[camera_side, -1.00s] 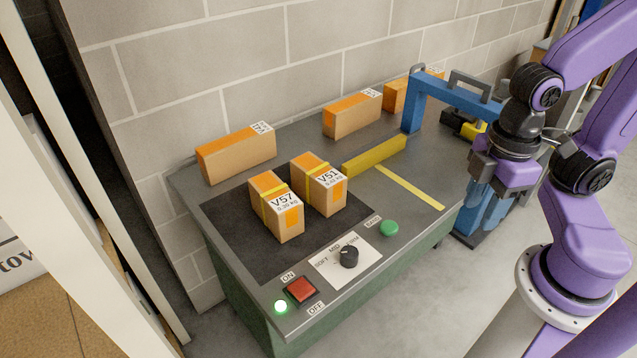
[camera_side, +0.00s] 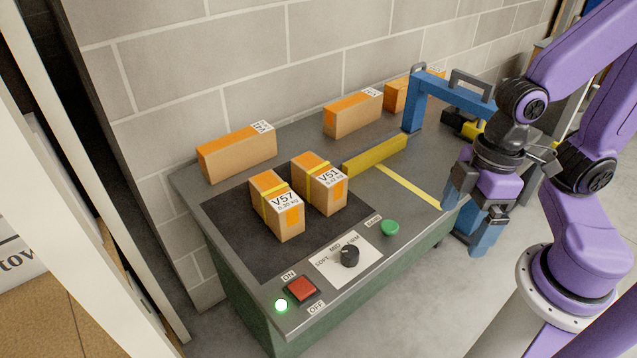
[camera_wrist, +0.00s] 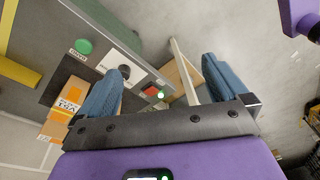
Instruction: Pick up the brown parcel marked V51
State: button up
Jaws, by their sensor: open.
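The brown parcel marked V51 (camera_side: 318,184) is a cardboard box with orange tape, a yellow strap and a white label. It lies on the dark mat of the bench, close beside the similar parcel marked V57 (camera_side: 276,207). My gripper (camera_side: 470,213) is open and empty in the side view, past the right edge of the bench and well to the right of V51. In the wrist view, my gripper (camera_wrist: 166,66) has its blue fingers apart. V51 (camera_wrist: 69,97) shows left of the left finger there, which hides part of it.
More parcels stand along the wall, including a left one (camera_side: 237,155) and a middle one (camera_side: 353,115). A yellow bar (camera_side: 375,155) and a blue frame (camera_side: 414,105) stand right of the mat. The bench front has a green button (camera_side: 390,228), a knob (camera_side: 349,256) and a red switch (camera_side: 301,289).

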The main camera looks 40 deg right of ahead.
jog(key=w+a+f+m+t+y, duration=0.25)
jog(key=w+a+f+m, duration=0.2)
jog(key=a, duration=0.25)
jog(key=m+t+h, duration=0.4)
jog(key=m+t, duration=0.3)
jog(key=t, duration=0.4)
send_near(324, 177)
jog(key=shift+d+f+x, duration=0.1)
jog(key=shift+d+x, duration=0.05)
jog(key=shift+x, duration=0.9)
jog(key=shift+d+f+x, duration=0.1)
jog(key=shift+d+x, duration=0.05)
jog(key=shift+x, duration=0.95)
jog(key=shift+d+f+x, duration=0.1)
jog(key=shift+d+x, duration=0.05)
jog(key=shift+x, duration=0.9)
jog(key=shift+d+x, duration=0.15)
jog(key=shift+x, duration=0.8)
jog(key=shift+d+x, duration=0.1)
jog(key=shift+x, duration=0.8)
jog(key=shift+w+f, duration=0.5)
jog(key=shift+w, duration=0.15)
